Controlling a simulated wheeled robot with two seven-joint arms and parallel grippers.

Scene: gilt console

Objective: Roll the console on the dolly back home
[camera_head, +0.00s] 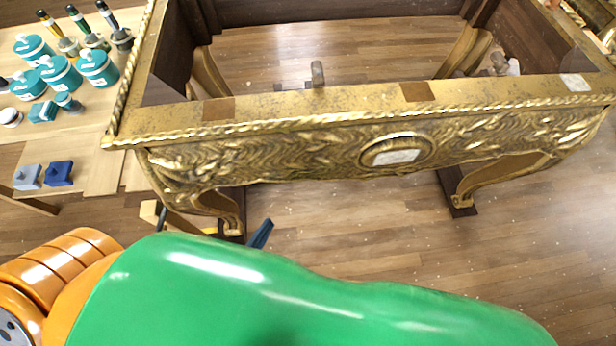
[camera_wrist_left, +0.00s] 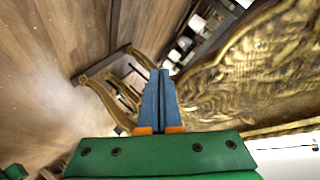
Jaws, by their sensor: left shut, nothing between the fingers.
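The gilt console (camera_head: 300,142) fills the upper head view, an open-topped frame with a carved front, an oval centre and curved legs. Its front feet rest on dark wooden pieces (camera_head: 461,206), which look like parts of the dolly; the rest of it is hidden. In the left wrist view the carved front (camera_wrist_left: 245,75) is close on the right. My left gripper's blue fingers (camera_head: 261,233) are just in front of the left front leg, mostly behind my green arm. In the wrist view the left gripper (camera_wrist_left: 160,75) is shut and empty. My right gripper is not in view.
A pale wooden table (camera_head: 100,155) at the left holds teal jars (camera_head: 60,73), brushes (camera_head: 80,22) and small blue blocks (camera_head: 58,173). It stands close to the console's left end. Wooden floor (camera_head: 350,230) is clear in front and to the right.

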